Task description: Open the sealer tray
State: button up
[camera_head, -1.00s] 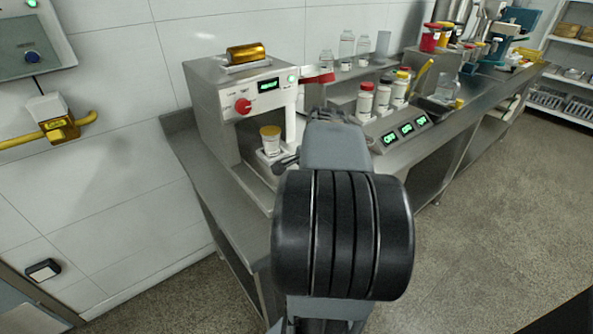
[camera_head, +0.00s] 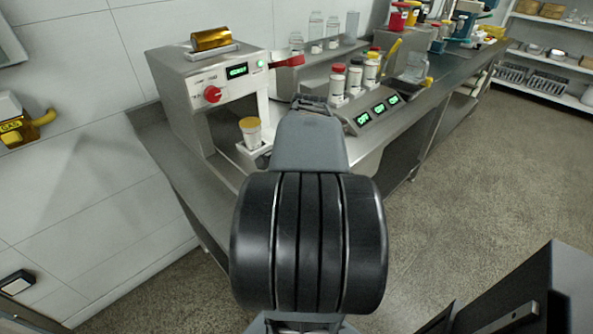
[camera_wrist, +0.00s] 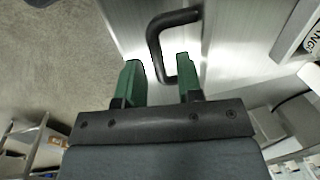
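The sealer (camera_head: 190,80) is a steel machine with a red knob and a green display, at the left end of the bench. A jar with a yellow lid (camera_head: 250,130) stands on its tray (camera_head: 262,150), below the sealing head. In the wrist view a black U-shaped handle (camera_wrist: 155,50) sticks out from a steel face; I cannot tell for sure that it is the tray's. My gripper (camera_wrist: 159,70) is open, its two green fingers apart near the handle. The handle's bar appears between the fingertips; contact cannot be told. My arm hides the gripper in the head view.
A gold roll (camera_head: 211,39) lies on top of the sealer, and a red lever (camera_head: 288,61) sticks out at its right. Jars (camera_head: 337,82) stand behind a sloped panel with green displays (camera_head: 378,108). Open floor (camera_head: 480,160) lies right of the bench.

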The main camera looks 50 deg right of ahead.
jog(key=shift+o, duration=0.3)
notch_tip(320, 180, up, 14)
jog(key=s+p, duration=0.2)
jog(key=shift+s+a+f+p, duration=0.15)
jog(key=shift+s+p, duration=0.05)
jog(key=shift+p, duration=0.2)
dwell(0.5)
jog(key=w+a+f+n+h+p, duration=0.1)
jog(key=w+a+f+n+p, duration=0.35)
jog(key=a+n, duration=0.4)
jog(key=w+a+r+n+t+y+p, duration=0.1)
jog(key=a+n+p, duration=0.5)
jog(key=a+n, duration=0.5)
jog(key=a, duration=0.5)
jog(key=shift+w+a+r+t, duration=0.15)
jog(key=shift+a+r+t, duration=0.05)
jog(key=shift+a+t, duration=0.15)
